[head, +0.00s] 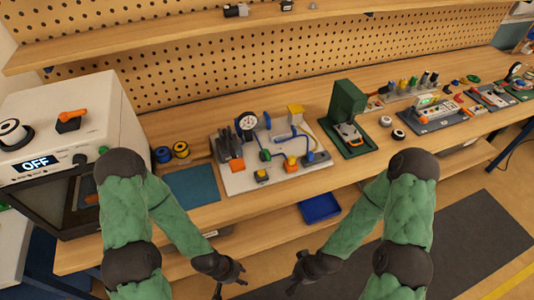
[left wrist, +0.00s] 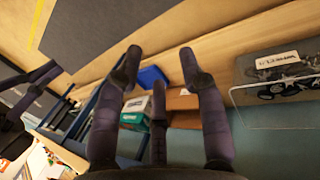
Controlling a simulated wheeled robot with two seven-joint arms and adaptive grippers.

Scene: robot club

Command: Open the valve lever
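A white board (head: 255,181) on the bench carries a round gauge (head: 247,121), blue piping (head: 283,137) and several small coloured fittings. An orange handle-like part (head: 237,166) sits at its left and another orange part (head: 291,164) at its front right. I cannot tell which is the valve lever. My left gripper (head: 229,280) is in front of and below the bench edge, apart from the board. Its fingers are spread and empty in the left wrist view (left wrist: 160,62). My right gripper (head: 296,274) is also in front of the bench, fingers apart and empty.
A white machine (head: 60,90) reading OFF, with an orange lever (head: 72,115), stands at the left. A green press (head: 345,112) stands right of the board. A blue tray (head: 320,207) sits on the lower shelf. A blue mat (head: 192,185) lies left of the board.

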